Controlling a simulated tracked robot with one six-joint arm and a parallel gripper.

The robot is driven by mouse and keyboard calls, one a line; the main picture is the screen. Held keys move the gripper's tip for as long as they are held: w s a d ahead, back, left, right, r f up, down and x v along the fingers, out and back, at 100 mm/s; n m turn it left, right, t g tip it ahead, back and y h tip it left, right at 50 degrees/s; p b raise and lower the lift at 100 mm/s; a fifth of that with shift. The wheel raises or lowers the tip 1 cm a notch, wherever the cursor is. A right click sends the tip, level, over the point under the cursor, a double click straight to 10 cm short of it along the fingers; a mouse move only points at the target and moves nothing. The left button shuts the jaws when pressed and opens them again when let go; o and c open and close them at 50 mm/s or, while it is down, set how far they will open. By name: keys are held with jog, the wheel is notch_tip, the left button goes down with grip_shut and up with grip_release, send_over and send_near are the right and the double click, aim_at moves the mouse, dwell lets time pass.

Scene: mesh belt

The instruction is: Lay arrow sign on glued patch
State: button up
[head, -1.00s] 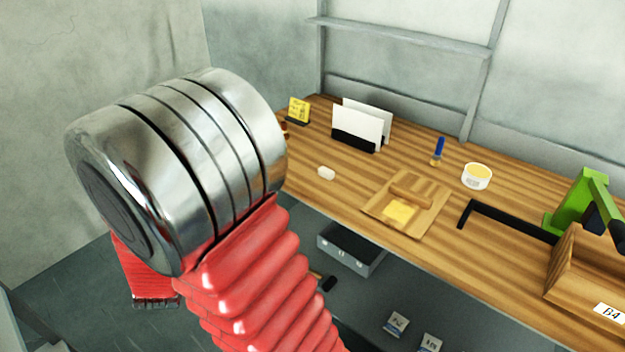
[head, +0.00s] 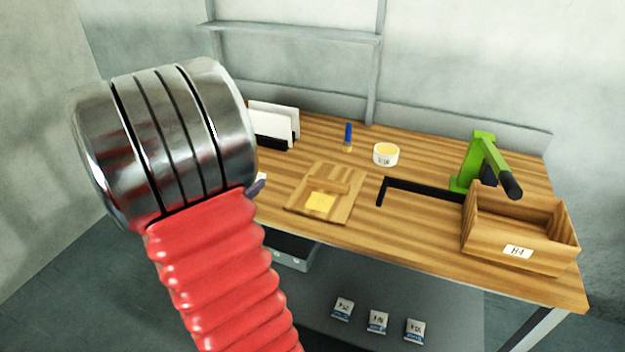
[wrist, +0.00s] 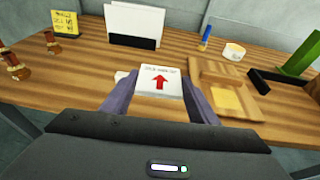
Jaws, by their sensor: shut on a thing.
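My gripper (wrist: 160,101) is shut on the arrow sign (wrist: 160,90), a white plate with a red arrow and a line of small print, in the wrist view. In the head view my arm hides the sign and nearly all of my gripper. The glued patch (head: 320,202) is a yellow square on a wooden board (head: 345,208) lying on the bench. The patch also shows in the wrist view (wrist: 226,101), to the right of my gripper and apart from the sign. A wooden block (head: 328,184) lies on the board behind the patch.
A white tub (head: 386,154), a blue-topped tube (head: 348,137) and a holder with white sheets (head: 272,128) stand behind the board. A black angle bar (head: 425,191), a green press (head: 478,165) and a wooden bin (head: 518,245) are to the right. Packets (head: 377,321) lie below.

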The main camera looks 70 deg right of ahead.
aim_at(313, 206)
jog(key=s+d+m+g, duration=0.1)
jog(key=s+d+g, duration=0.1)
jog(key=s, duration=0.3)
jog(key=s+d+m+g+y, duration=0.1)
jog(key=s+d+m+g, duration=0.1)
jog(key=s, duration=0.4)
jog(key=s+d+m+g, duration=0.1)
jog(key=s+m+g, duration=0.1)
jog(key=s, duration=0.4)
jog(key=shift+s+d+r+y, duration=0.2)
jog(key=shift+d+r+y, duration=0.05)
jog(key=shift+d+y, duration=0.15)
jog(key=shift+f, duration=0.1)
jog(key=shift+w+f, duration=0.1)
jog(key=shift+f, duration=3.2)
jog(key=shift+f, duration=0.35)
